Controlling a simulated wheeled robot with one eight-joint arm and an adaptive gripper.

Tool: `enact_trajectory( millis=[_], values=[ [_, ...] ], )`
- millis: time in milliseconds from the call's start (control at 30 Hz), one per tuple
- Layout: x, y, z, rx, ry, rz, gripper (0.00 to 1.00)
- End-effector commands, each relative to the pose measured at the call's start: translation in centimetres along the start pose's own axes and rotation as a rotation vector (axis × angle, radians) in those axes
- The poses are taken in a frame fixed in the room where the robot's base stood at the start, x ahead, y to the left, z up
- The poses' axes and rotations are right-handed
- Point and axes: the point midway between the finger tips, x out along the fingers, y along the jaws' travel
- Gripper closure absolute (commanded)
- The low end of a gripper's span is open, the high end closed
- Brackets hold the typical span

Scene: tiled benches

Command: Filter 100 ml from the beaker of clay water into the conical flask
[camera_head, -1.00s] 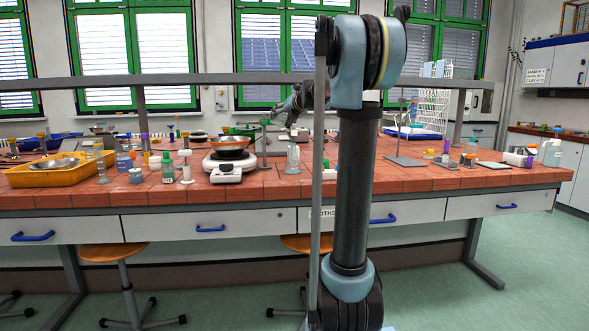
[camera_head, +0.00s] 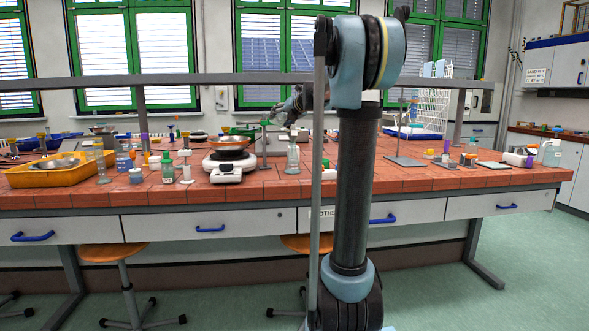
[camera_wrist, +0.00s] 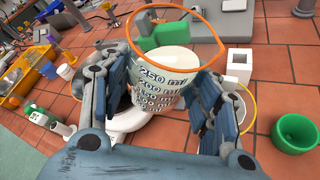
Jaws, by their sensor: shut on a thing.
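My gripper (camera_wrist: 168,100) is shut on a clear beaker (camera_wrist: 160,72) with an orange rim and printed marks, 250 ml at the top. Pale, whitish stuff shows inside; I cannot tell its level. The beaker stands between the fingers, its lower part partly hidden by them. In the head view my gripper (camera_head: 284,112) is small and dark above the bench, and the held beaker is not clear there. A clear glass vessel (camera_head: 293,160) stands on the bench below it; I cannot tell whether it is the conical flask. No funnel can be made out for certain.
A balance (camera_head: 227,174) bearing an orange-rimmed bowl (camera_head: 230,142) stands left of the glass. A yellow tray (camera_head: 50,177) lies far left. In the wrist view, a green pot (camera_wrist: 296,132) and a white square cup (camera_wrist: 239,66) stand right of the beaker. Tiles between them are bare.

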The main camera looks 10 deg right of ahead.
Motion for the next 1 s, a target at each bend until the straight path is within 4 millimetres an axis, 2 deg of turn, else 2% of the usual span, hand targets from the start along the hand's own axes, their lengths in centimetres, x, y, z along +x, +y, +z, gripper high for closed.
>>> enact_trajectory(
  millis=[1000],
  values=[
    [0.04, 0.17, -0.01, 0.045, -0.008, 0.023, 0.77]
  ],
)
